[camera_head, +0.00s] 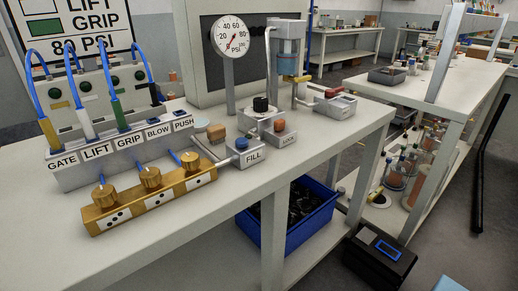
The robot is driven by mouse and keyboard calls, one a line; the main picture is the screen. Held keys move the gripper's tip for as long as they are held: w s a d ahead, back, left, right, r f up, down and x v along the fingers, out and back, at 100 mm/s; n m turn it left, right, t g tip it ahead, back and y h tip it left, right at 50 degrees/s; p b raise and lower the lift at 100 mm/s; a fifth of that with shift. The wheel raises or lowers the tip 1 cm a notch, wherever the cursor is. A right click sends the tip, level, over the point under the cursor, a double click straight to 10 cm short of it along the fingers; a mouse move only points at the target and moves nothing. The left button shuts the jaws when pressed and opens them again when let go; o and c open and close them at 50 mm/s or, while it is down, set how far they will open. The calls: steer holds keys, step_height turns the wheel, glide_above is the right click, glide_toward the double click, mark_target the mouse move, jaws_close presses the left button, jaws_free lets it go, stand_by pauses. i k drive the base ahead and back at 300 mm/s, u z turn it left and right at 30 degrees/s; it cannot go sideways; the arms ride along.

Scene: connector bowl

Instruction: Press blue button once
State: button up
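A blue button (241,143) sits on top of a small grey metal box labelled FILL (252,158), near the front edge of the white workbench (240,205). The button looks raised. A brown-orange button (279,125) is on the LOCK box just to its right and behind. My gripper is not in view, so I cannot see its state.
A gauge (230,37) marked PSI stands behind the buttons. A brass block (150,197) with knobs and a labelled socket block (120,150) with coloured plugs and blue hoses are to the left. A red-topped box (334,103) is to the right. A blue bin (313,232) is below.

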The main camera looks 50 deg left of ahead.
mark_target(241, 142)
steer(key=u, duration=2.85)
